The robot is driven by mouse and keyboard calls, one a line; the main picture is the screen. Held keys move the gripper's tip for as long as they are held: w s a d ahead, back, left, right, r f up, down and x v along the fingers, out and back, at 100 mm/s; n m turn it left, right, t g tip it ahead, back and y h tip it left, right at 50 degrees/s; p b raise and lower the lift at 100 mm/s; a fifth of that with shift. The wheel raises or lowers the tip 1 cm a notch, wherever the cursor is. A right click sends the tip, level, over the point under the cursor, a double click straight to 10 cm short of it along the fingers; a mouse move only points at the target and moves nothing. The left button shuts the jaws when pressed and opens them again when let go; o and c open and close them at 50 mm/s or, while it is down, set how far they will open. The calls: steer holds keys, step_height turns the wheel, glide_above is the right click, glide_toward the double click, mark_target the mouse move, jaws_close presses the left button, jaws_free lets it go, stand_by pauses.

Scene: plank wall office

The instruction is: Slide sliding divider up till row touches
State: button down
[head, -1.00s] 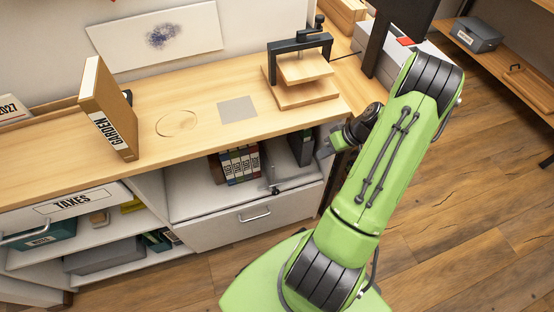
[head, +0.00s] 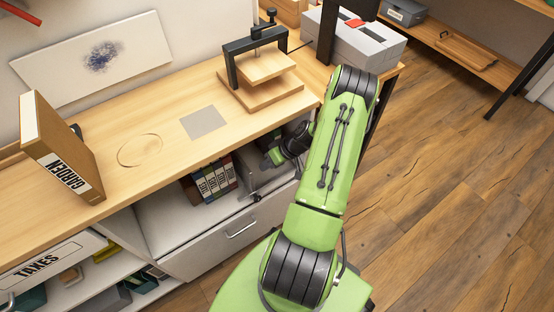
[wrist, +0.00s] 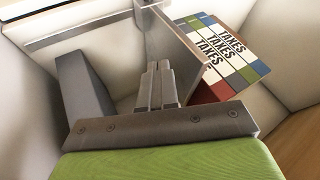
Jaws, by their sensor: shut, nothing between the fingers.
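The row of binders labelled TAXES (wrist: 222,50) shows at the upper right of the wrist view. It stands in the open cubby under the counter in the head view (head: 212,180). The sliding divider (wrist: 178,42) is a thin grey-brown plate under a metal rail, left of the row. It overlaps the binders in the wrist view, so I cannot tell whether they touch. My gripper (wrist: 160,75) is shut and empty, close to the divider on the side away from the row. In the head view my gripper is inside the cubby, partly hidden by my arm.
A dark grey block (wrist: 82,92) stands left of my fingers in the cubby. The counter (head: 150,185) above carries a GARDEN binder (head: 62,150) and a wooden press (head: 262,75). A drawer (head: 225,240) is below the cubby.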

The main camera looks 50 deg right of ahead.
steer(key=shift+w+a+r, duration=0.1)
steer(key=shift+w+a, duration=0.1)
steer(key=shift+a, duration=0.5)
steer(key=shift+w+a+r, duration=0.1)
steer(key=shift+w+a, duration=0.1)
steer(key=shift+a, duration=0.5)
steer(key=shift+w+a+b, duration=0.3)
steer(key=shift+a+b, duration=0.1)
steer(key=shift+a, duration=0.35)
